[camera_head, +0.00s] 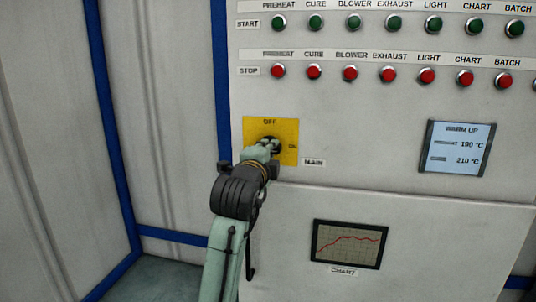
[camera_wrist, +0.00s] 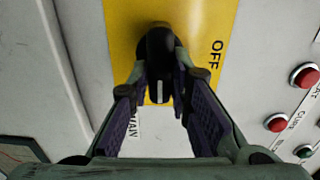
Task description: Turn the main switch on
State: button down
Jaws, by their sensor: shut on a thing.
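The main switch is on a yellow plate (camera_head: 287,128) marked OFF at the top and ON at the right. Its black knob (camera_head: 271,140) is mostly hidden behind my gripper (camera_head: 267,149) in the head view. In the wrist view, the black knob (camera_wrist: 157,48) stands between the fingertips of my gripper (camera_wrist: 162,72), which is shut on it. A white line on the knob runs toward the bottom of that view, across from the OFF word at the right. The ON word is not visible there. A MAIN label (camera_head: 314,162) sits below right of the plate.
Rows of green buttons (camera_head: 355,22) and red buttons (camera_head: 350,73) run above the switch. A WARM UP display (camera_head: 458,147) is to the right. A chart screen (camera_head: 348,244) is below right. Blue-edged wall panels (camera_head: 165,110) stand at the left.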

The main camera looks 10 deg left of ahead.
dwell(0.5)
jog(key=c, duration=1.5)
grip_release()
jog(key=s, duration=1.2)
